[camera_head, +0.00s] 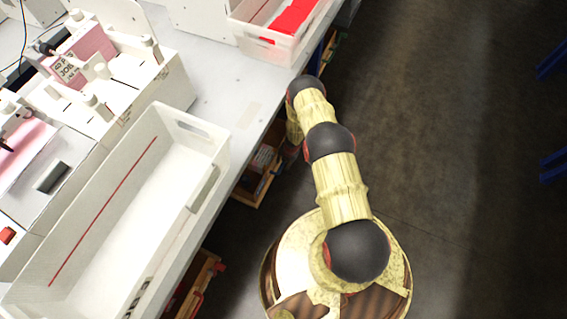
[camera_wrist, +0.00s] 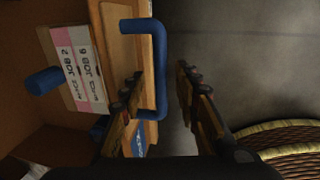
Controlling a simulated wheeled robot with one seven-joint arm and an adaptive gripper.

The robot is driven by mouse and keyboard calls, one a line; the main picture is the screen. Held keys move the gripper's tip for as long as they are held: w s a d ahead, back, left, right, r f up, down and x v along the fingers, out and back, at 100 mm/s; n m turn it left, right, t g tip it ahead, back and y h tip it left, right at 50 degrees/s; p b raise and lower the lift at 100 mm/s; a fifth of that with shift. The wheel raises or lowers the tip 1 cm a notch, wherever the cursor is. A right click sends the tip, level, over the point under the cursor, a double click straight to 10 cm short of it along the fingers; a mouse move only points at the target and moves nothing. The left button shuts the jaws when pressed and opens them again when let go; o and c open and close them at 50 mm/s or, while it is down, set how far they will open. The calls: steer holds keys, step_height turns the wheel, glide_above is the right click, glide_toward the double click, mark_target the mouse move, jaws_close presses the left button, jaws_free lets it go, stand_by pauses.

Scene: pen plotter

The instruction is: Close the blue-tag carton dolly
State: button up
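In the wrist view a wooden carton dolly (camera_wrist: 112,60) has a blue bar handle (camera_wrist: 161,65) on its front. A blue tag with pale lettering (camera_wrist: 139,140) shows low on that front, partly behind a finger. Cartons labelled JOB (camera_wrist: 80,68) in pink and white lie in it. My gripper (camera_wrist: 160,88) is open, one dark finger on each side of the handle bar; I cannot tell if either touches it. In the head view my arm reaches down by the table edge and hides the gripper.
In the head view other wooden dollies (camera_head: 205,278) stand under the table (camera_head: 245,112). A long white bin (camera_head: 205,178) and a bin with red content (camera_head: 262,45) are on top. The dark floor (camera_head: 440,120) at the right is mostly clear, with blue posts at its far edge.

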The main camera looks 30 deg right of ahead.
step_height(320, 180, up, 12)
steer(key=s+d, duration=0.1)
steer(key=shift+s+d, duration=0.2)
steer(key=shift+s, duration=0.2)
stand_by(0.3)
steer(key=shift+f, duration=0.15)
